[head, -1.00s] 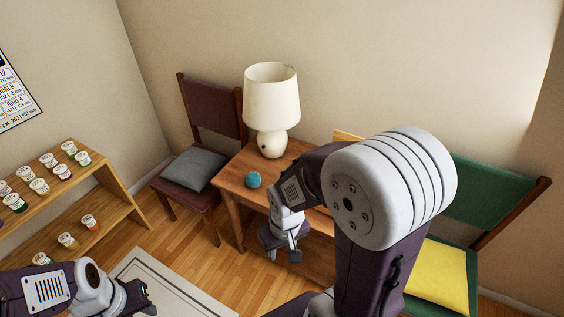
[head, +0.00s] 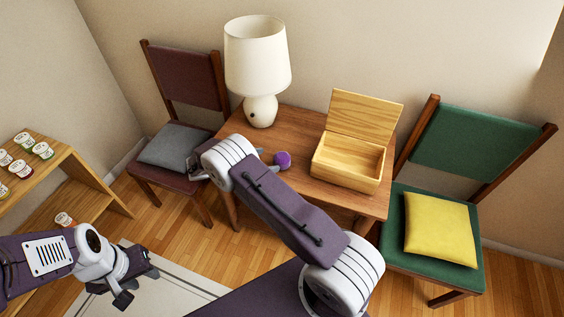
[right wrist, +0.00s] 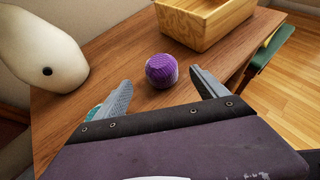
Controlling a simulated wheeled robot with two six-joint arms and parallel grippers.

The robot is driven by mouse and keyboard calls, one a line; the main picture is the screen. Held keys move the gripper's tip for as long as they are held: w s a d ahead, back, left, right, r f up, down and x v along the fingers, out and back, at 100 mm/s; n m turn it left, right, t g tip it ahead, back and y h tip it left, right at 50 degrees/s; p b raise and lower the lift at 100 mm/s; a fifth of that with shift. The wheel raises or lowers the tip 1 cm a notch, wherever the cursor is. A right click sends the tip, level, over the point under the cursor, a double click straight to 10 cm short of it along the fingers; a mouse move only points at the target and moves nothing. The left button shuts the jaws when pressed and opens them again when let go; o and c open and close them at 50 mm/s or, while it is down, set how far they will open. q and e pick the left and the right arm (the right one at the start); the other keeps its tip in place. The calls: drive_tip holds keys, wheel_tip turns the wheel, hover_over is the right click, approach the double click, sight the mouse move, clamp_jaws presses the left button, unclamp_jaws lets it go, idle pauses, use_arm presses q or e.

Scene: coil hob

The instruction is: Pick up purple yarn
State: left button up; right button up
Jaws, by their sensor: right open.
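The purple yarn (head: 282,159) is a ball on the wooden table, just right of my right forearm in the head view. In the right wrist view the purple yarn (right wrist: 162,70) lies just beyond the fingertips, roughly between their lines. My right gripper (right wrist: 161,86) is open and empty, with one finger on each side of the view. In the head view my arm hides most of it. A teal ball (right wrist: 94,110) shows partly behind the left finger in the right wrist view. My left gripper (head: 139,284) is over the floor at lower left, far from the yarn; its jaw opening is unclear.
On the table (head: 305,120) stand a white lamp (head: 258,60) and an open wooden box (head: 345,165), behind and right of the yarn. Chairs with a grey cushion (head: 172,148) and a yellow cushion (head: 440,230) flank it. A shelf with jars (head: 42,150) is at left.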

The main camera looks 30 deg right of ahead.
sight(277, 159)
drive_tip(key=x, duration=0.8)
drive_tip(key=shift+d+f+p, duration=0.15)
drive_tip(key=shift+d+p, duration=0.15)
drive_tip(key=shift+d, duration=0.05)
drive_tip(key=c, duration=1.4)
